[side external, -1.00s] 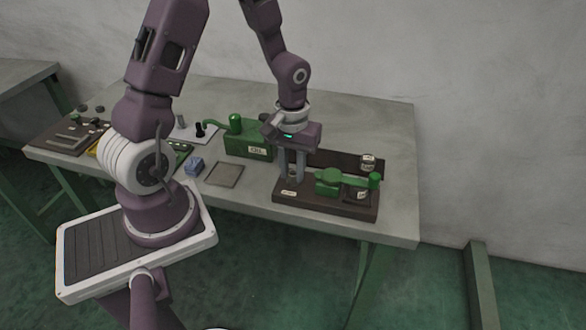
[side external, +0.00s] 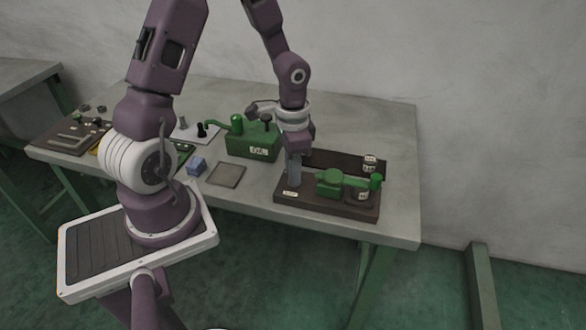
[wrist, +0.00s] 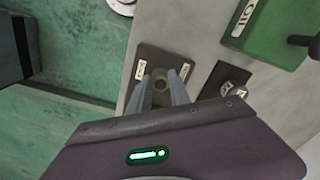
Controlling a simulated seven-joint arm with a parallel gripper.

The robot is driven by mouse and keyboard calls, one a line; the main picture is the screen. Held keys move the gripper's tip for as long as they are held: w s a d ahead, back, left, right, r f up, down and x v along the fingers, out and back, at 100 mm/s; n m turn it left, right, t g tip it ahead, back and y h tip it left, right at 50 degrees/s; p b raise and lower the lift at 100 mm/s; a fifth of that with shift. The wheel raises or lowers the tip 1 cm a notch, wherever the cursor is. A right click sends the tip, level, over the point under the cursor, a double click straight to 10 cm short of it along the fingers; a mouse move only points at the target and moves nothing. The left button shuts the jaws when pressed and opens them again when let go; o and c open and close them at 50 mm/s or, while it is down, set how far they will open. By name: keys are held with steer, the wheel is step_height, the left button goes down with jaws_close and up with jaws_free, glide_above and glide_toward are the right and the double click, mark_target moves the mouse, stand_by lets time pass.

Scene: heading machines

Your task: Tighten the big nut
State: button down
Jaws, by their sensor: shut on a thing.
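The big nut appears in the wrist view as a dark round ring (wrist: 160,86) on a brown base plate (wrist: 151,62). My gripper (wrist: 161,92) has its two grey fingers on either side of the ring, shut on it. In the side view my gripper (side external: 294,182) points straight down at the left end of the dark base (side external: 326,207), and its fingers hide the nut there. A green lever machine (side external: 330,182) stands on the same base, just right of the fingers.
A green oil box (side external: 252,146) stands behind and left of my gripper. A small blue block (side external: 197,165) and a flat square plate (side external: 226,174) lie left of the base. A jar (side external: 370,163) stands at the back right. The table's right end is clear.

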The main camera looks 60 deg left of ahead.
steer(key=m, duration=0.5)
steer(key=shift+w+a+m, duration=0.1)
steer(key=shift+m, duration=0.6)
steer(key=c, duration=1.2)
jaws_free()
steer(key=shift+r, duration=0.1)
step_height(320, 180, up, 7)
